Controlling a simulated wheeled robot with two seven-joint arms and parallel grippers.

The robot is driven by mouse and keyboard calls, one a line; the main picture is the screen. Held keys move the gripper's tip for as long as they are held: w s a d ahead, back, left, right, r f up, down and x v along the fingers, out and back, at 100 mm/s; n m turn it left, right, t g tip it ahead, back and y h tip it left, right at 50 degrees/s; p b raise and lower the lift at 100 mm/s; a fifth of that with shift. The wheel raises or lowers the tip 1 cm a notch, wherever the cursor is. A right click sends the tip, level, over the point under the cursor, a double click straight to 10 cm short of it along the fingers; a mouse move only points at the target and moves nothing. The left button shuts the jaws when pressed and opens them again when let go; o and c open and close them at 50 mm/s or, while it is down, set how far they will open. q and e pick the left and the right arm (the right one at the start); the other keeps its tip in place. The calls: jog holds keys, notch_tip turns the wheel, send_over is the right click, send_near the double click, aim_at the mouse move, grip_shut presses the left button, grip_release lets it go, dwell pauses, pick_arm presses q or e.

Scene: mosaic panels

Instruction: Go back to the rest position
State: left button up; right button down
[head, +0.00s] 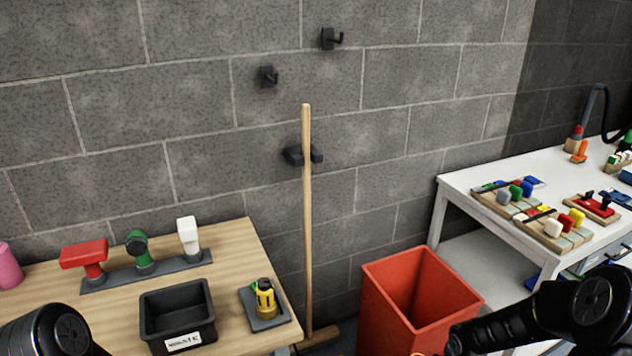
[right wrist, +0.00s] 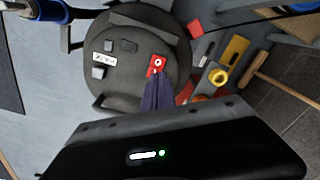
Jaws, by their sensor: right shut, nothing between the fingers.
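My left arm (head: 52,332) shows only as a black rounded joint at the bottom left of the head view; its gripper is out of the picture. My right arm (head: 590,305) comes in at the lower right of the head view, bent, with its black link reaching left in front of the red bin. Its gripper is outside the head view. In the right wrist view, the dark tapered fingers of my right gripper (right wrist: 157,77) are together and empty. They overlap a red square with a white centre in the picture; I cannot tell the distance to it.
A wooden table (head: 235,246) at left carries a black tray (head: 148,317), a tool rack (head: 153,271) and a yellow item (head: 265,299). A broom (head: 307,220) leans at the wall hooks. A red bin (head: 387,310) stands before the white table (head: 465,187), which holds several blocks.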

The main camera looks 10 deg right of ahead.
jog(key=a+f+n+t+y, duration=0.1)
jog(key=a+f+n+y, duration=0.1)
jog(key=a, duration=0.5)
jog(key=a+f+n+t+y, duration=0.1)
jog(key=a+f+n+t, duration=0.15)
jog(key=a, duration=0.55)
jog(key=s+a+f+n+g+y, duration=0.1)
jog(key=s+a+f, duration=0.4)
jog(key=s+a, duration=0.7)
jog(key=shift+s+a+n+g, duration=0.2)
jog(key=shift+s+n+g, duration=0.25)
jog(key=shift+s+g, duration=0.55)
jog(key=shift+w+d, duration=0.1)
